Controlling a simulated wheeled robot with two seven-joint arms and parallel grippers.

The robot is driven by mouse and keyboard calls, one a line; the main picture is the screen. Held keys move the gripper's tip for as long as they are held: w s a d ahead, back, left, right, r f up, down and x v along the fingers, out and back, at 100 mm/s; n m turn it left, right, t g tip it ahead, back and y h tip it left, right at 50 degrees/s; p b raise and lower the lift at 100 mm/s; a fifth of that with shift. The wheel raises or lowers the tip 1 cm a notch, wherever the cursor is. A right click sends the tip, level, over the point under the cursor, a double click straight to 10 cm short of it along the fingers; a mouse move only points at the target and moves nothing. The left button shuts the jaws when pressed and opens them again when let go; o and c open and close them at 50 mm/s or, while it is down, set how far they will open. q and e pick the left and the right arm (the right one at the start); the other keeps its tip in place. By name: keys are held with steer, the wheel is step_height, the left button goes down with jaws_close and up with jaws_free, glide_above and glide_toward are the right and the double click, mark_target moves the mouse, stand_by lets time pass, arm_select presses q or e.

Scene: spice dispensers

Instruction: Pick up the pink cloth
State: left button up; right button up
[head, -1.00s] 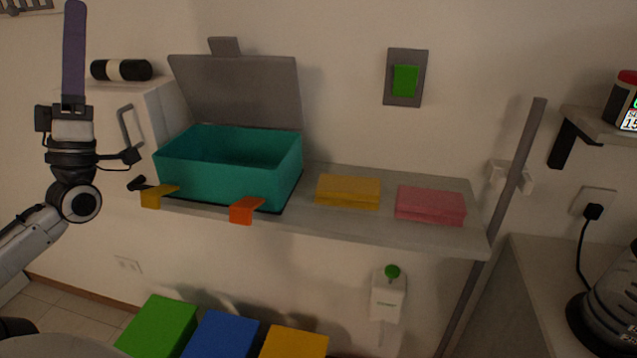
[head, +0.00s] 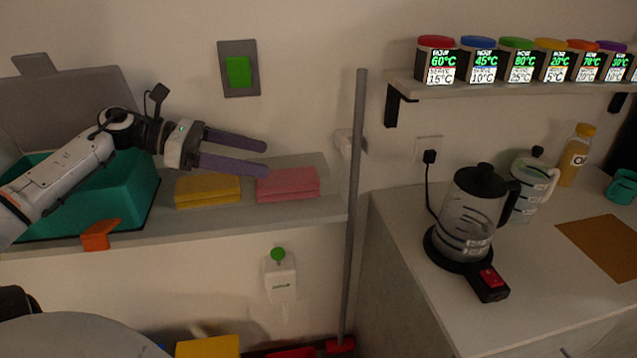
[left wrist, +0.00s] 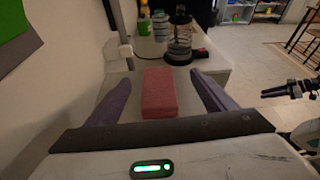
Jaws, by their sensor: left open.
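The pink cloth (head: 288,184) lies folded on the grey wall shelf, to the right of a folded yellow cloth (head: 207,190). My left gripper (head: 266,158) is open and empty, its two purple fingers pointing right, in front of the wall above the shelf and near the pink cloth. In the left wrist view the pink cloth (left wrist: 159,92) appears ahead, between the open fingers (left wrist: 160,88), with no visible contact.
A teal box (head: 130,195) with an orange clip (head: 99,235) stands on the shelf's left. A grey pole (head: 356,200) rises at the shelf's right end. A kettle (head: 470,215) stands on the counter (head: 400,230) further right. The shelf front (head: 250,222) is clear.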

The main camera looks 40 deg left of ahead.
mark_target(309, 175)
arm_select(q)
steer(key=shift+m+g+y, duration=0.3)
steer(key=shift+m+y, duration=0.1)
steer(key=shift+m, duration=0.1)
steer(key=x, duration=0.5)
steer(key=shift+w+a+f, duration=0.25)
steer(key=shift+a+f, duration=0.1)
steer(key=shift+w+d+f, duration=0.3)
steer(key=shift+w+d, duration=0.1)
steer(key=x, duration=0.3)
steer(key=shift+s+d+f+b, duration=0.15)
steer(key=shift+f+b, duration=0.1)
steer(key=shift+b, duration=0.15)
steer(key=shift+w+d+f+b, duration=0.2)
steer(key=shift+w+d+b, duration=0.2)
steer(key=shift+w+b, duration=0.15)
steer(key=c, duration=1.2)
